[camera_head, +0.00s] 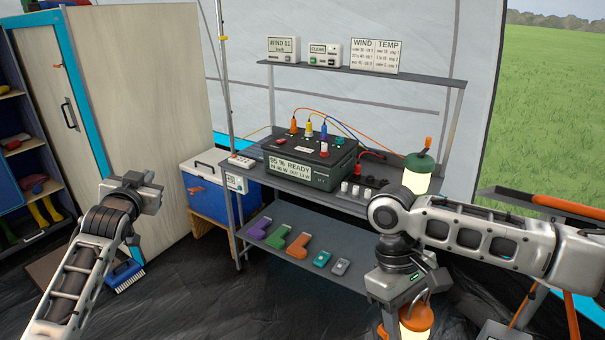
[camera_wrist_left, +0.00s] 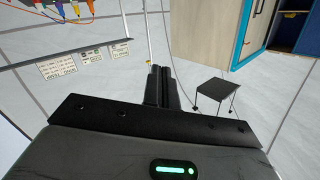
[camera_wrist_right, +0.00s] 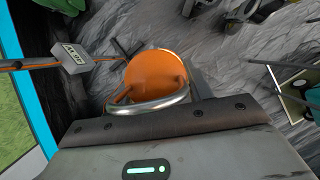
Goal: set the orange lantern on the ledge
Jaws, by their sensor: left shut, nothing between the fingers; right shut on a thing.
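The orange lantern (camera_head: 416,317) hangs low at the bottom edge of the head view, with a lit pale body under its orange top. My right gripper (camera_head: 411,299) is shut on it. In the right wrist view the lantern's round orange top (camera_wrist_right: 155,78) and metal ring show close in front of the hand; the fingertips are hidden there. My left gripper (camera_head: 148,188) is shut and empty, left of the workbench; its closed fingers (camera_wrist_left: 159,86) show in the left wrist view. A narrow raised ledge (camera_head: 425,78) runs above the back of the workbench.
Weather displays (camera_head: 374,56) take up much of the raised ledge; its right end is bare. A power station (camera_head: 311,162) and a green lantern (camera_head: 420,164) stand on the workbench. Tools lie on the lower shelf (camera_head: 257,258). A blue cooler (camera_head: 208,194) stands left.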

